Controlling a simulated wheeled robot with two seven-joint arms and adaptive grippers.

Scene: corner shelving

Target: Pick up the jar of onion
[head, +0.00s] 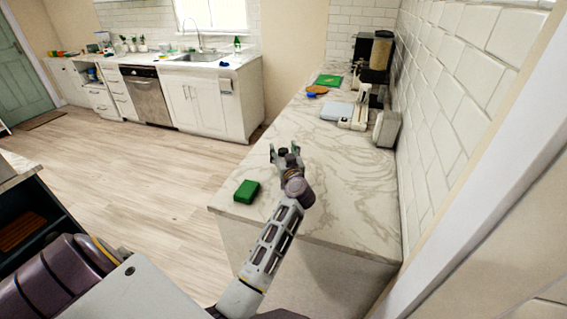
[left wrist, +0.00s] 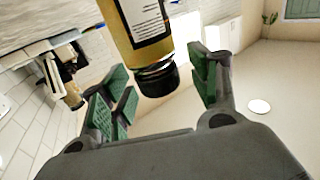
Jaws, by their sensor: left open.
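A jar with yellowish contents, a pale printed label and a black lid (left wrist: 150,30) shows at the top of the left wrist view, which looks upside down. I take it for the jar of onion, but its label is too small to read. My left gripper (left wrist: 160,74) is open, its green-padded fingers to either side of the lid, with gaps on both sides. In the head view my left gripper (head: 287,154) is over the marble counter (head: 335,200); it mostly hides the jar there. My right gripper is not in view.
A green box (head: 246,191) lies near the counter's left edge. A white appliance (head: 386,128), a scale-like item (head: 339,111), a green board (head: 327,81) and a coffee machine (head: 374,50) stand farther back. A tiled wall bounds the right side.

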